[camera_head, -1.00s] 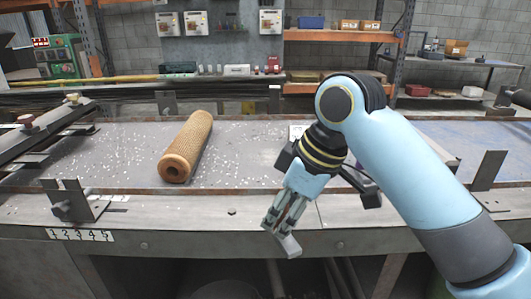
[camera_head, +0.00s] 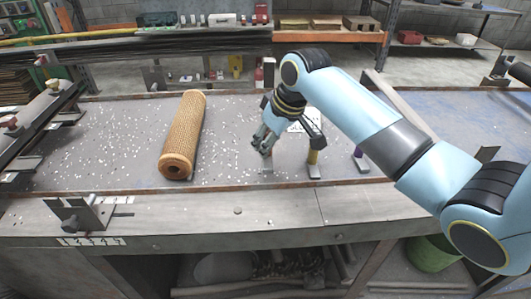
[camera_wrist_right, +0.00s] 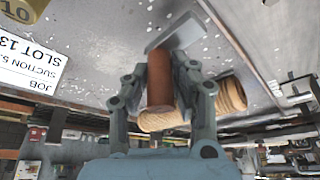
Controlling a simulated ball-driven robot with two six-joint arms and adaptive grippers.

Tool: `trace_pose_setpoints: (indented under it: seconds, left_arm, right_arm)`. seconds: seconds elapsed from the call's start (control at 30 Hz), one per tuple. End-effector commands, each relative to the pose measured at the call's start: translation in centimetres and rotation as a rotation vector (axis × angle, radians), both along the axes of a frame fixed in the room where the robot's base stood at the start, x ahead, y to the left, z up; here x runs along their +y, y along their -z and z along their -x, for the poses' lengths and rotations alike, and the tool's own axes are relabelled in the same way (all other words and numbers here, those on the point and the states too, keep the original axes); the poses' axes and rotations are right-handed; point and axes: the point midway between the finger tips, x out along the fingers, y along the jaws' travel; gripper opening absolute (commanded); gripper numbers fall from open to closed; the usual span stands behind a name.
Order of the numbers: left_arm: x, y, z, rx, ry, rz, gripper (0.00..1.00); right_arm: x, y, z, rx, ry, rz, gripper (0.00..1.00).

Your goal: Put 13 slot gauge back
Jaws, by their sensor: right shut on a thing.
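My right gripper (camera_head: 264,143) is over the workbench, right of the mesh tube. In the right wrist view its fingers (camera_wrist_right: 160,88) are shut on a brown cylindrical handle of a gauge (camera_wrist_right: 159,75) with a flat grey metal plate (camera_wrist_right: 180,34) at its far end. In the head view the gauge's grey plate (camera_head: 267,167) shows below the fingers, at or just above the bench top; contact is unclear. A white card (camera_wrist_right: 27,58) reading "SLOT 13" lies near it; it also shows behind the gripper in the head view (camera_head: 302,127). My left gripper is out of view.
A yellow-handled gauge (camera_head: 313,158) and a purple-handled one (camera_head: 358,154) stand to the right. A tan mesh tube (camera_head: 184,135) lies on the bench (camera_head: 110,150) to the left. A metal bracket (camera_head: 82,214) sits at the front left edge.

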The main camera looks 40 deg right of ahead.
Motion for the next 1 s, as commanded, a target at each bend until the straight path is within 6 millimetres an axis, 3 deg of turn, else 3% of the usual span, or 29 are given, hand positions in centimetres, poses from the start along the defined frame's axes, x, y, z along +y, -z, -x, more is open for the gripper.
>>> trace_pose_setpoints:
  seconds: [0.23,0.4,0.8,0.83,1.0]
  left_arm:
    - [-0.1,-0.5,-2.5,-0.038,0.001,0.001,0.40]
    - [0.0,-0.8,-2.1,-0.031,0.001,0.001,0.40]
    - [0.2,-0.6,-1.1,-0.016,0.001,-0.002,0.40]
    - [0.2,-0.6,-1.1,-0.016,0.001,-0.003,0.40]
    - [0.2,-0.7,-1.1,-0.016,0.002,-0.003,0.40]
  right_arm:
    - [-0.2,2.0,-1.0,0.004,0.000,-0.002,0.00]
    - [-0.3,4.3,-1.0,0.002,0.000,0.000,0.00]
    - [-0.3,5.0,-1.0,0.000,-0.002,0.001,0.00]
    - [-0.3,4.9,-1.0,0.001,-0.002,0.001,0.28]
    - [-0.3,4.9,-1.0,0.000,-0.002,0.001,0.47]
